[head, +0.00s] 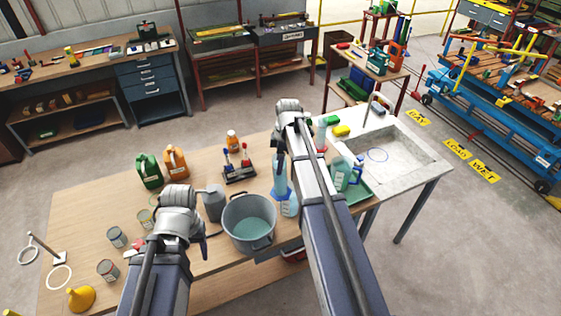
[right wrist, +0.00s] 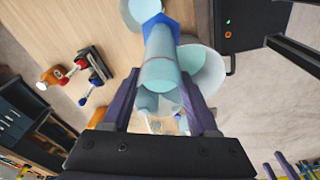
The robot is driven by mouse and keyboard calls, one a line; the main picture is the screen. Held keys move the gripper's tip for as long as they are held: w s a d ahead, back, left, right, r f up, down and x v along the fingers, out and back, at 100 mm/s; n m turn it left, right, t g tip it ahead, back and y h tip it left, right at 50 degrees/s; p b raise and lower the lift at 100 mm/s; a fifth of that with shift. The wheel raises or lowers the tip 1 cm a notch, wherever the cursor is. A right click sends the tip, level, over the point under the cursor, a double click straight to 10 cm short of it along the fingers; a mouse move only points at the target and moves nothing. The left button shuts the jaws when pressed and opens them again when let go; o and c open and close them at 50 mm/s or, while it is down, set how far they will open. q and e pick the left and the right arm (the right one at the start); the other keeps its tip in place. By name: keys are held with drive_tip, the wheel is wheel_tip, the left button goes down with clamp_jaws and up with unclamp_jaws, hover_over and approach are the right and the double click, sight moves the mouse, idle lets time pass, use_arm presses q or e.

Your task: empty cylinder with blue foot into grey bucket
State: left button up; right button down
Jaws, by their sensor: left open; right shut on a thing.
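The cylinder with blue foot (head: 280,176) is a clear, pale blue tube just right of the grey bucket in the head view. My right gripper (head: 279,155) is shut on its upper part. In the right wrist view the cylinder (right wrist: 160,65) lies between the two purple fingers (right wrist: 160,112), open mouth towards the camera, blue foot at the far end. I cannot tell its liquid level or whether the foot touches the table. The grey bucket (head: 263,240) stands on the table with a teal interior. My left gripper (head: 211,230) is open beside the bucket's left side, mostly hidden by its wrist.
A clear beaker (head: 290,206) stands close to the blue foot. A rack (head: 240,172), green jug (head: 149,170), orange jug (head: 176,162) and grey bottle (head: 214,203) stand nearby. A green tray (head: 359,191) with a pitcher and a sink (head: 395,150) lie right. Cans stand left.

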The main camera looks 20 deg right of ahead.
drive_tip(key=s+a+f+t+h+b, duration=0.1)
drive_tip(key=a+f+t+h+b, duration=0.2)
drive_tip(key=h+b, duration=0.8)
drive_tip(key=a+f+b, duration=0.1)
drive_tip(key=a+b, duration=0.1)
drive_tip(key=b, duration=0.1)
drive_tip(key=shift+s+a+f+n, duration=0.25)
drive_tip(key=shift+s+f+n, duration=0.05)
drive_tip(key=shift+s, duration=0.05)
idle(2.7)
drive_tip(key=shift+s+a+f+t+h+b, duration=0.1)
drive_tip(key=shift+f+t+h+b, duration=0.45)
drive_tip(key=shift+b, duration=1.25)
drive_tip(key=shift+a+f+t+h+b, duration=0.15)
drive_tip(key=shift+f+h+b, duration=0.75)
drive_tip(key=shift+b, duration=0.85)
